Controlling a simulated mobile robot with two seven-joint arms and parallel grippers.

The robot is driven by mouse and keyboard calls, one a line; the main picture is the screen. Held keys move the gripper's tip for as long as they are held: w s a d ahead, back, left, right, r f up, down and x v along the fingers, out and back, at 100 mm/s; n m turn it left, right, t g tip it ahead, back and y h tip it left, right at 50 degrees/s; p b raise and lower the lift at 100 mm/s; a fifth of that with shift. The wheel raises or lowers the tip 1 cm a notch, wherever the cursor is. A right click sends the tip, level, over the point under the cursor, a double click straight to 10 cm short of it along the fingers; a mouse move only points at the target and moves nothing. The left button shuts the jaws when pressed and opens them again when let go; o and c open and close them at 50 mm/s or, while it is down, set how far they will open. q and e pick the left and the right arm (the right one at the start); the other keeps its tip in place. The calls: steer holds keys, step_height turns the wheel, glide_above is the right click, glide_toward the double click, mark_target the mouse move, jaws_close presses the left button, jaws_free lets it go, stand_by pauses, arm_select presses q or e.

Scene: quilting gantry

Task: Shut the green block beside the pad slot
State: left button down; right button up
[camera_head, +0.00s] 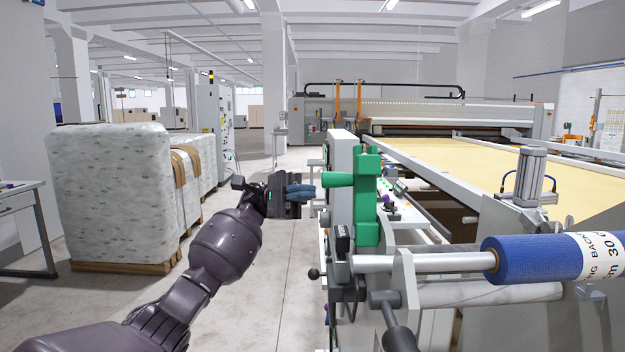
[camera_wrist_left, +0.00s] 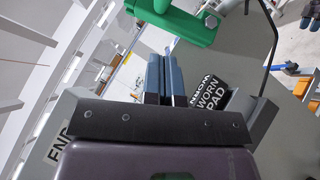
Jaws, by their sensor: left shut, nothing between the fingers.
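The green block (camera_head: 367,205) stands upright on the machine's near end, with a round green knob (camera_head: 338,179) sticking out to the left. In the left wrist view the green block (camera_wrist_left: 178,22) lies across the top, beyond the fingertips. My left gripper (camera_head: 312,191) is just left of the knob, apart from it as far as I can tell. Its two blue-grey fingers (camera_wrist_left: 164,62) are together with nothing held. A black label reading "WORN PAD" (camera_wrist_left: 211,95) is right of the fingers in the wrist view. The pad slot itself is not clearly visible.
A blue roll (camera_head: 530,258) on a metal bar sticks out at the front right. The wide quilting bed (camera_head: 490,165) fills the right. A wrapped stack (camera_head: 112,195) on a pallet stands at the left. The floor between is clear.

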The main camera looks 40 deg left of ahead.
arm_select(q)
steer(key=s+d+r+p, duration=0.2)
steer(key=s+d, duration=0.1)
steer(key=d, duration=0.2)
steer(key=shift+s+d+r, duration=0.3)
steer(key=shift+s+r, duration=0.05)
steer(key=shift+r, duration=0.05)
